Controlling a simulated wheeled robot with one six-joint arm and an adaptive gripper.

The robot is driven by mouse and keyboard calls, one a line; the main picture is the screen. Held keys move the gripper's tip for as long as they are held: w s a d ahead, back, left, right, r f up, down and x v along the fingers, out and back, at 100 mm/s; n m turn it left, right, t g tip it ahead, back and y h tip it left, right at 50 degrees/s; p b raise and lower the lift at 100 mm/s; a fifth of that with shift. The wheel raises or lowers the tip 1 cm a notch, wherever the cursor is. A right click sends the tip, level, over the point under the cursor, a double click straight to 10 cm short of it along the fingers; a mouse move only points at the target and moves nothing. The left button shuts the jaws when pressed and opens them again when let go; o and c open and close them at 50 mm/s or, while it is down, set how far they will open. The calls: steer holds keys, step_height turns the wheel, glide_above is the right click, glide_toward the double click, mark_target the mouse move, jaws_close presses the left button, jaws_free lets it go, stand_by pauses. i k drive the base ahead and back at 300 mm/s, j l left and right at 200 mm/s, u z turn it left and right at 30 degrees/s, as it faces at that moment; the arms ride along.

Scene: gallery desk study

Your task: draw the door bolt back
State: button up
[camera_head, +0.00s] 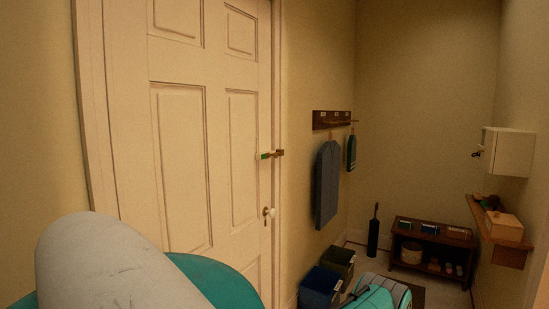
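The white panelled door (222,150) stands on the left and looks closed against its frame. The door bolt (273,154) is a small brass piece with a green part at its left end. It sits at the door's right edge, above the round knob (269,212), and appears to reach across to the frame. Its fine detail is too small to tell. My gripper is not in view; only a white and teal part of my arm shows at the lower left, in front of the door's lower part.
Right of the door, a wall rack (332,119) holds a hanging blue board (327,185). Dark bins (320,287) and a rounded teal and grey thing (378,295) stand on the floor. A low shelf (432,246) is at the back; a wall ledge (507,247) and white cabinet (507,151) are right.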

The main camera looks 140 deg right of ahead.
mark_target(276, 154)
steer(key=l+z, duration=0.1)
steer(key=z, duration=4.35)
